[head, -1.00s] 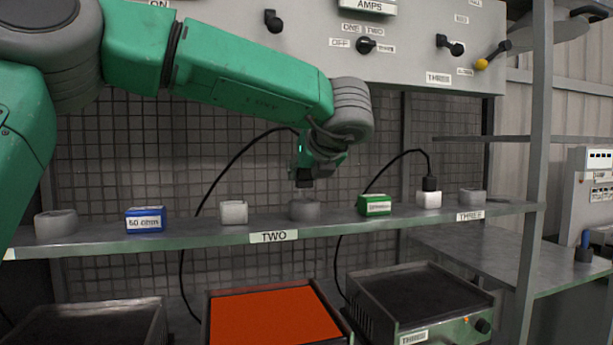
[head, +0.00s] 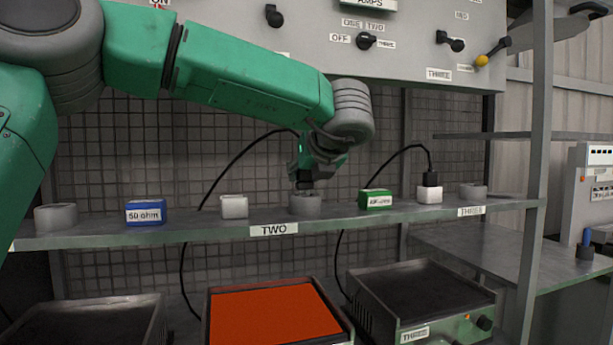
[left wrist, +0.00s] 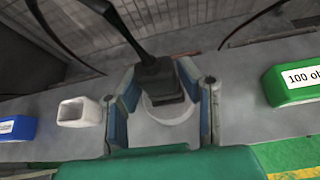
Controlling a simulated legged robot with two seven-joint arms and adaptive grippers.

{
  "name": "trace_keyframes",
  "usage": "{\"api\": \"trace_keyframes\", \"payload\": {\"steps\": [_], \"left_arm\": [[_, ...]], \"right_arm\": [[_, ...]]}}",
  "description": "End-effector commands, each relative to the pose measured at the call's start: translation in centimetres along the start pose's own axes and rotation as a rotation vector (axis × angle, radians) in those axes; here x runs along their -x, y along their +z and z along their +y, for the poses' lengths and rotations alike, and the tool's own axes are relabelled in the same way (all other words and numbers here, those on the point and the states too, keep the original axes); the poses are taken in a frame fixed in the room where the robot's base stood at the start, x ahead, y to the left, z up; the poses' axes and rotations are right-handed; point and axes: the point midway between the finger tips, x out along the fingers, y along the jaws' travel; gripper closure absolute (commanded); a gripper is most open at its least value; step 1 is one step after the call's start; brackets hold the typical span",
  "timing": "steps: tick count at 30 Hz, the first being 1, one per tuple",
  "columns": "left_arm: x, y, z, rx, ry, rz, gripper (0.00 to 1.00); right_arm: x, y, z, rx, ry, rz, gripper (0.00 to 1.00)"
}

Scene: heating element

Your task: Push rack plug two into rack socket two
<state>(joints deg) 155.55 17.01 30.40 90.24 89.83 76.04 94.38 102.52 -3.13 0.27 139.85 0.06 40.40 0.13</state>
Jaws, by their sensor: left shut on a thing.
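My left gripper (head: 306,186) is shut on a black plug with a dark cable; the plug (left wrist: 160,82) shows between the fingers in the left wrist view. The plug is at the mouth of a round grey holder (head: 306,206) on the shelf, behind the label TWO; the holder's rim (left wrist: 168,115) also shows in the left wrist view. I cannot tell whether the plug's tip is inside it. A white square socket (head: 234,207), open and empty, stands left of the holder; it also shows in the left wrist view (left wrist: 72,113). My right gripper is out of view.
A blue 50 ohm block (head: 146,213) and a green block (head: 375,200) stand on the same shelf (head: 340,222). Another black plug (head: 431,180) sits in a white socket (head: 429,196) to the right. An orange-topped heater (head: 275,315) is below.

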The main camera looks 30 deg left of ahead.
Motion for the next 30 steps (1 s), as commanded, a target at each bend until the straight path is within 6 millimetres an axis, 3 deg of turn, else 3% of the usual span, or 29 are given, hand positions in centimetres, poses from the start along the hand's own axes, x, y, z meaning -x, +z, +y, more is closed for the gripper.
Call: {"api": "trace_keyframes", "payload": {"steps": [30], "left_arm": [[-1.3,-2.3,-0.1,0.000,0.000,0.000,1.00]], "right_arm": [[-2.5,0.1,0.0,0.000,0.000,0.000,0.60]]}}
